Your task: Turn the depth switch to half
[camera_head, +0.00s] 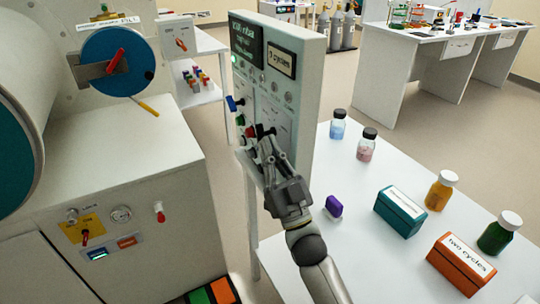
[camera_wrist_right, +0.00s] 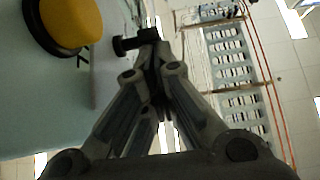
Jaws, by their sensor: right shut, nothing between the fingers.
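The labels are too small to tell which control is the depth switch. My right gripper (camera_head: 266,143) is shut and empty at the panel's lower front, by a black control. In the right wrist view the closed fingertips (camera_wrist_right: 155,65) are close to a black knob (camera_wrist_right: 135,42); contact is unclear. My left gripper is out of view.
A white table (camera_head: 375,255) holds bottles, a purple block (camera_head: 333,206), a teal box (camera_head: 399,211) and an orange "two cycles" box (camera_head: 461,263). A glovebox cabinet (camera_head: 125,170) stands at left. A yellow round button (camera_wrist_right: 72,22) shows in the wrist view.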

